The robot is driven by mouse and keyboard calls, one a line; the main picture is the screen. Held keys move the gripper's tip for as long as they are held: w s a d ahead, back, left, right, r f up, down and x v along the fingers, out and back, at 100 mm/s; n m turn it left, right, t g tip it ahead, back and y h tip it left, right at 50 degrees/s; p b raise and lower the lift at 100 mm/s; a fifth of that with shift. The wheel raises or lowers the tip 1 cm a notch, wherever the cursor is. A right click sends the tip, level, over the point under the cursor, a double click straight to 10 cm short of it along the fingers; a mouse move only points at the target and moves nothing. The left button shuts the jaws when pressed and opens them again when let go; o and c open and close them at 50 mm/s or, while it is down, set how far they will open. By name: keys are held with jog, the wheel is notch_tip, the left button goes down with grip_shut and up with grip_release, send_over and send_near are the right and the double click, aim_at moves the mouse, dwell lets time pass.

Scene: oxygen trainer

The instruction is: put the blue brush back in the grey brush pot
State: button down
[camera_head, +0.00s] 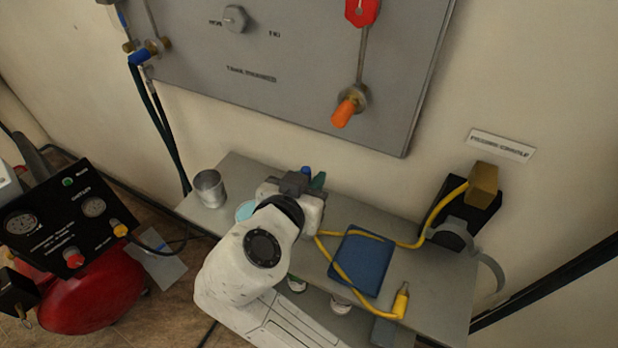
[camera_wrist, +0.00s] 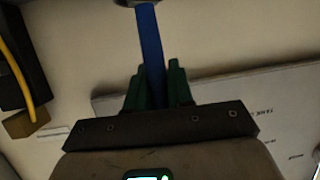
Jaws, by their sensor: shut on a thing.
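The grey brush pot (camera_head: 210,194) stands upright at the left end of the grey shelf in the head view. My gripper (camera_head: 312,179) is to the right of the pot, over the rear of the shelf. A small blue bit of the brush (camera_head: 305,170) shows beside its green fingers. In the wrist view my gripper (camera_wrist: 155,88) is shut on the blue brush (camera_wrist: 151,42), with a green finger on each side of its handle. A grey piece shows at the handle's far end, cut off by the frame edge. My wrist hides much of the brush in the head view.
The shelf (camera_head: 440,282) also holds a blue book-like block (camera_head: 361,262), a yellow hose (camera_head: 345,275) and a black holder with a yellow block (camera_head: 484,184). A grey wall panel (camera_head: 290,70) rises behind.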

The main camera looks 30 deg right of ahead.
jog(key=c, duration=0.9)
grip_release()
jog(key=v, duration=1)
jog(key=shift+s+a+r, duration=0.15)
jog(key=shift+a+r, duration=0.05)
jog(key=shift+a, duration=0.15)
